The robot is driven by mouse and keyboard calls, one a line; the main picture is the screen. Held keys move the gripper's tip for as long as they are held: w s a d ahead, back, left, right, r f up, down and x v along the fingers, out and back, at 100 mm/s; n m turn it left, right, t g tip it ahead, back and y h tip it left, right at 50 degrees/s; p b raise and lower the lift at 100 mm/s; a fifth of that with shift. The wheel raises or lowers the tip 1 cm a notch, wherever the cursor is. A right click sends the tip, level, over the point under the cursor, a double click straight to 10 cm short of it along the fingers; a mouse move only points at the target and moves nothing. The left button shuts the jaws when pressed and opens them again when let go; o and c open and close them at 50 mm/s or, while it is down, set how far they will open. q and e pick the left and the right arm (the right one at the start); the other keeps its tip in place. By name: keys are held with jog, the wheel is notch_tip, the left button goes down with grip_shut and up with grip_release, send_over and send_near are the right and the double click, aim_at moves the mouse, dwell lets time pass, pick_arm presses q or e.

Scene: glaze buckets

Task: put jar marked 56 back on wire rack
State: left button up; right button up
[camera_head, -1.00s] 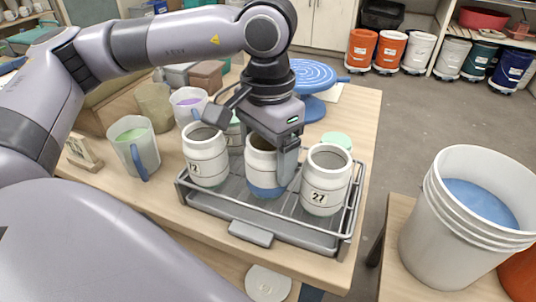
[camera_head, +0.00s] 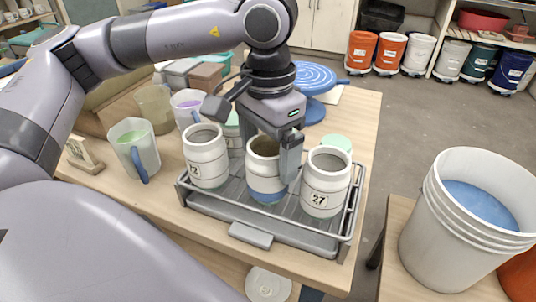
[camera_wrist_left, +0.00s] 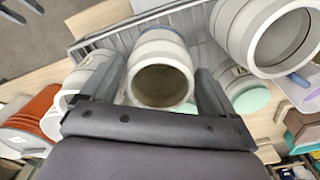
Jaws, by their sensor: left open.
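A white jar with a blue lower band (camera_head: 266,188) stands upright on the wire rack (camera_head: 350,222), between two other jars. No number shows on it, and I cannot read 56 on any jar. My left gripper (camera_head: 272,165) is open, pointing down at this middle jar. In the left wrist view the middle jar's rim (camera_wrist_left: 162,86) lies between the two spread fingers of the left gripper (camera_wrist_left: 162,95), with gaps at the sides. My right gripper is not in view.
A jar marked 27 (camera_head: 325,182) stands right of the middle jar, and another jar (camera_head: 206,157) stands left. Pitchers (camera_head: 136,150) are to the left, a blue banding wheel (camera_head: 313,77) behind. A white bucket (camera_head: 455,235) stands at the right.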

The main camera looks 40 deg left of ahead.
pick_arm(q)
notch_tip(320, 180, up, 10)
jog(key=shift+r+p, duration=0.2)
jog(key=shift+p, duration=0.2)
dwell(0.4)
